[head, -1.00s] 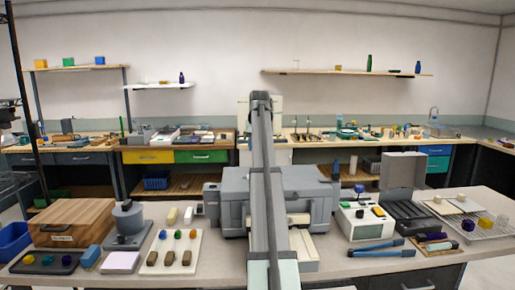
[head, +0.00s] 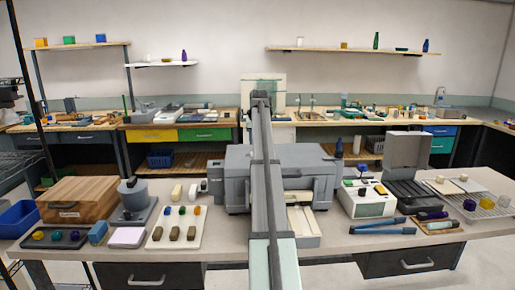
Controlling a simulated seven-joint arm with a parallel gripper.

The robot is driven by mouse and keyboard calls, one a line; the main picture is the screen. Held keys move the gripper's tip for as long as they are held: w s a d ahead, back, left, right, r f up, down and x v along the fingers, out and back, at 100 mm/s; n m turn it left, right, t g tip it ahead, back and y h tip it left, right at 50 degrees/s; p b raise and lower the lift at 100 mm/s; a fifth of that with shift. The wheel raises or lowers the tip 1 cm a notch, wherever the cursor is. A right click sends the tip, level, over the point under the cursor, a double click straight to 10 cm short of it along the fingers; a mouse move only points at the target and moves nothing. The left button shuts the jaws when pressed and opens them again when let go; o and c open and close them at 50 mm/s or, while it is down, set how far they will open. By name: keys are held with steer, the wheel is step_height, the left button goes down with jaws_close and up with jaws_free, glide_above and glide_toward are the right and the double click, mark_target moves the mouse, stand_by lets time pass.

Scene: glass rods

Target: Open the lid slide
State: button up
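I cannot tell for sure which thing bears the lid slide. A wooden box (head: 80,198) with a small label on its front stands at the left of the near bench, its top closed. A large grey machine (head: 237,180) stands at the middle, partly hidden behind my arm. A pale tray-like part (head: 304,226) juts from its front. At the right, a dark grey case (head: 407,146) stands with its lid raised. My arm rises through the middle of the view, and my gripper does not show.
The near bench (head: 345,250) also holds a grey device (head: 133,203), a pale board (head: 174,241) with several small pieces, a white box with buttons (head: 366,206), blue tools (head: 383,228) and a wire rack (head: 490,206). A blue bin (head: 17,218) stands at far left.

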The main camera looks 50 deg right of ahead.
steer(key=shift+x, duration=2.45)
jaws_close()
